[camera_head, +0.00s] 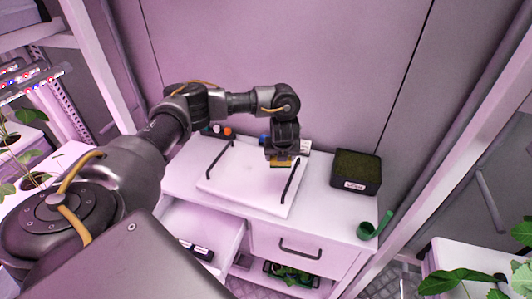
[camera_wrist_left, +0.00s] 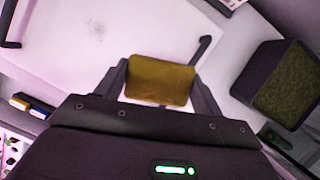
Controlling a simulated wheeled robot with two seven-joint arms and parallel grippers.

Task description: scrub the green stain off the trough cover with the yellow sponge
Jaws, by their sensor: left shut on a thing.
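The trough cover (camera_head: 240,188) is a white panel with two black handles, lying on the white cabinet top. It also fills the upper part of the left wrist view (camera_wrist_left: 60,62). A faint greyish smudge (camera_wrist_left: 97,31) marks the cover there; I cannot make out a green tint. My left gripper (camera_head: 282,158) is shut on the yellow sponge (camera_wrist_left: 160,80), over the cover's right part near the right handle. Whether the sponge touches the cover I cannot tell. The smudge lies apart from the sponge, to its upper left in the wrist view. My right gripper is not in view.
A black box with a green mossy top (camera_head: 357,163) stands right of the cover. A green scoop or cup (camera_head: 372,229) is at the cabinet's right front corner. A drawer (camera_head: 220,225) stands open at the front left. Small items (camera_head: 226,131) lie behind the cover.

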